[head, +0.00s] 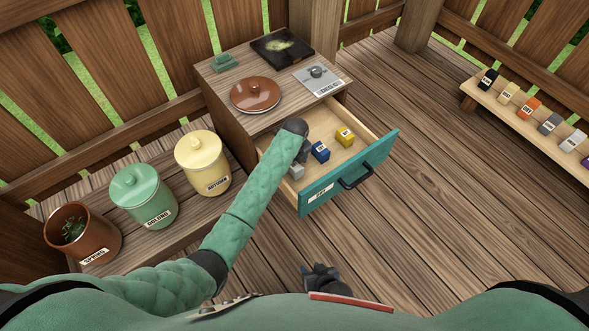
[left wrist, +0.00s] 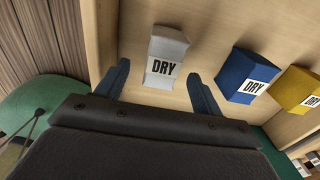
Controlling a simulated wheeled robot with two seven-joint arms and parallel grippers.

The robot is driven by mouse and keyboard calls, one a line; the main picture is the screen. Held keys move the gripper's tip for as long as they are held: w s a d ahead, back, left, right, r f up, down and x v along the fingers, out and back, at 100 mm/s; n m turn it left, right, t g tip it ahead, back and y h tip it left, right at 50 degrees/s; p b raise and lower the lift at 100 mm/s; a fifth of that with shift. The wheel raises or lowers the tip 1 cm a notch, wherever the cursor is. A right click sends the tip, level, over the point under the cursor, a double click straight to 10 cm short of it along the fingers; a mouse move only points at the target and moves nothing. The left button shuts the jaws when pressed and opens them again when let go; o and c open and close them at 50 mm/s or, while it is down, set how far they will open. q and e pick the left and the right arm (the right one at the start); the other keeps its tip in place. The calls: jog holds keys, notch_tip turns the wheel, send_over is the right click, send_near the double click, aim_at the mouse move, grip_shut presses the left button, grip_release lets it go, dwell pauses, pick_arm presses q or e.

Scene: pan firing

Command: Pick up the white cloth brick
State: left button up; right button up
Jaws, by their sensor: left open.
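The white cloth brick (head: 296,171) lies in the open drawer (head: 327,193), near its front left corner and partly hidden by my left gripper. In the left wrist view the white brick (left wrist: 168,47), with a "DRY" label, is just ahead of and between the open fingers. My left gripper (left wrist: 157,70) is open and empty, above the drawer floor; in the head view its fingers (head: 301,155) are partly hidden by the arm. My right gripper (head: 326,283) is low at the bottom of the head view, away from the drawer; its fingers are too unclear to read.
A blue brick (head: 320,151) and a yellow brick (head: 344,137) lie in the same drawer. The cabinet top holds a brown lid (head: 255,94), a grey plate (head: 318,80) and a black panel (head: 282,47). Several canisters stand left; a shelf (head: 520,118) with coloured bricks is right.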

aim_at(295, 165)
pick_arm(q)
jog(key=shift+w+f, duration=0.15)
jog(key=shift+f, duration=2.05)
jog(key=c, duration=1.1)
jog(key=shift+r, duration=0.1)
